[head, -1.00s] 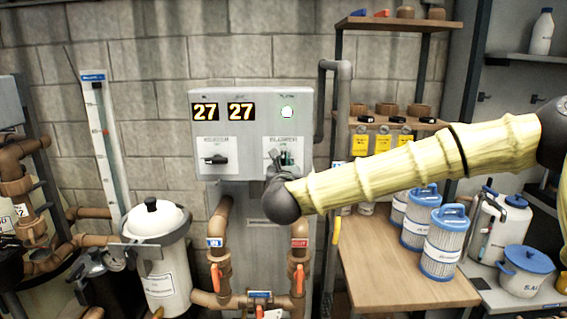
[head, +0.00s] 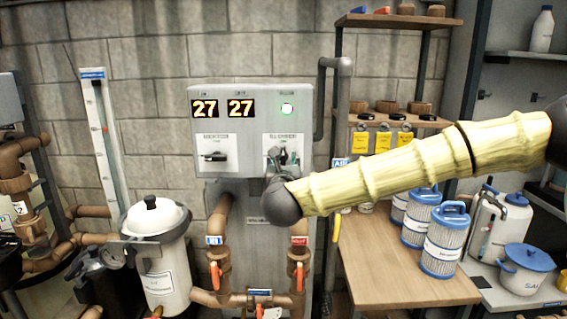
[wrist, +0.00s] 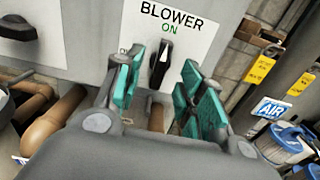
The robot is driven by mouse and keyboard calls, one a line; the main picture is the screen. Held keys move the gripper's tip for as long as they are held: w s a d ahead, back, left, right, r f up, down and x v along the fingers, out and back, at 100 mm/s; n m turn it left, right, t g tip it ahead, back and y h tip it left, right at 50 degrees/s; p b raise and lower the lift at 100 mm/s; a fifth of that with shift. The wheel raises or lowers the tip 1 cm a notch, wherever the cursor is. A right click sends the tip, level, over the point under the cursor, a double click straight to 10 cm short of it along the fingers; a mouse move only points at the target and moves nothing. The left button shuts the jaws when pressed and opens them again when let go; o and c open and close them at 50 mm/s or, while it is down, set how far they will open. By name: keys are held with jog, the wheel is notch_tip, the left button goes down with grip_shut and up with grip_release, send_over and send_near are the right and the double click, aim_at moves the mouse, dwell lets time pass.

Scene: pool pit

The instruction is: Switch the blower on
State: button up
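The blower switch is a black knob (wrist: 161,62) on a white plate marked BLOWER, with ON in green above the knob. In the wrist view the knob stands nearly upright, its white mark at the top towards ON. My gripper (wrist: 160,72) has its teal-padded fingers apart, one on each side of the knob. Gaps show between the pads and the knob, and nothing is held. In the head view my gripper (head: 283,157) is at the lower part of the blower plate (head: 288,141), and the fingers partly hide the knob. The round lamp (head: 287,109) above glows green.
The grey control box (head: 250,94) also carries two displays reading 27 and another black knob (head: 214,157), lying level at left. Pipes with orange valve handles (head: 215,275) run below. A wooden bench (head: 385,270) with blue-and-white filter cartridges (head: 444,240) stands at right.

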jog(key=s+b, duration=0.1)
jog(key=s, duration=0.4)
jog(key=shift+b, duration=0.4)
jog(key=shift+f, duration=0.1)
